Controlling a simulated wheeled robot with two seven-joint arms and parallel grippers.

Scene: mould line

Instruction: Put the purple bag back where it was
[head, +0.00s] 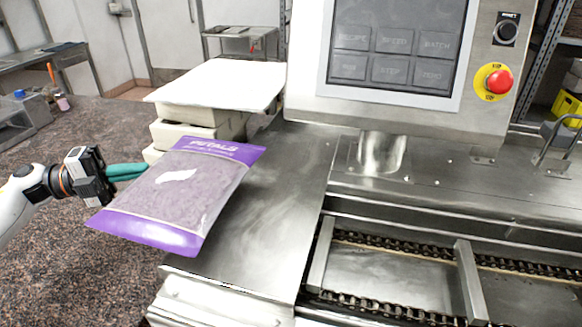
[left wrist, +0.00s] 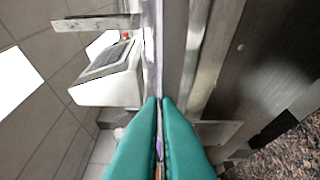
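The purple bag (head: 190,195) is a flat clear pack with purple bands at both ends, the word "PETALS" on the far band and a white label. It shows over the left end of the steel machine top, with its near left corner out past the steel edge. My left gripper (head: 139,170) comes in from the left, its green fingers at the bag's left edge. In the left wrist view the fingers (left wrist: 160,102) are closed together on a thin edge-on strip. The fingertips are partly hidden by the bag in the head view. My right gripper is out of view.
A stack of cream blocks (head: 205,126) under a white board (head: 218,84) stands behind the bag. A control panel (head: 395,55) with a red stop button (head: 498,82) rises at the back. A chain conveyor (head: 395,285) runs at front right. The steel top (head: 285,175) right of the bag is clear.

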